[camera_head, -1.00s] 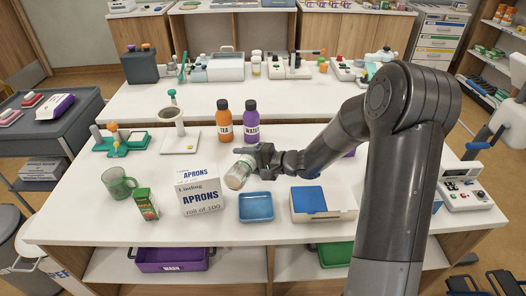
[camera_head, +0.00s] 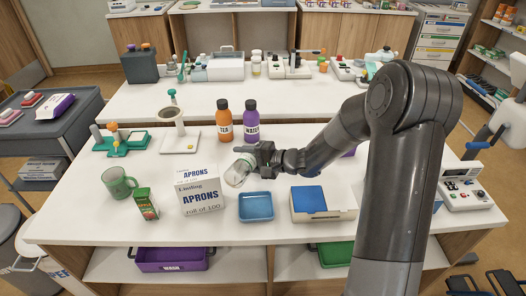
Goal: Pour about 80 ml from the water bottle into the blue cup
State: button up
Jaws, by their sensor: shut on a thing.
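My gripper (camera_head: 262,158) is shut on a clear, pale jar-like container (camera_head: 238,171) and holds it tilted, its lower end down and left, behind the blue tray and right of the aprons box. Its contents are hard to make out. The water bottle (camera_head: 251,122), purple with a black cap and a label reading WATER, stands upright on the table behind my gripper and apart from it. I see no blue cup. A green translucent mug (camera_head: 117,184) with a handle stands at the left of the table.
An orange tea bottle (camera_head: 224,122) stands left of the water bottle. The aprons box (camera_head: 201,198), a green carton (camera_head: 146,204), a blue tray (camera_head: 256,206) and a blue-topped box (camera_head: 309,201) line the front. A white stand (camera_head: 180,141) is behind. Bare tabletop lies left of the carton.

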jog(key=shift+s+a+f+n+t, duration=0.1)
jog(key=shift+s+f+n+t, duration=0.15)
jog(key=shift+f+n, duration=0.35)
jog(key=shift+w+f+n+t, duration=0.15)
jog(key=shift+n+t, duration=0.1)
jog(key=shift+n, duration=0.45)
jog(key=shift+f+n+h, duration=0.3)
dwell(1.1)
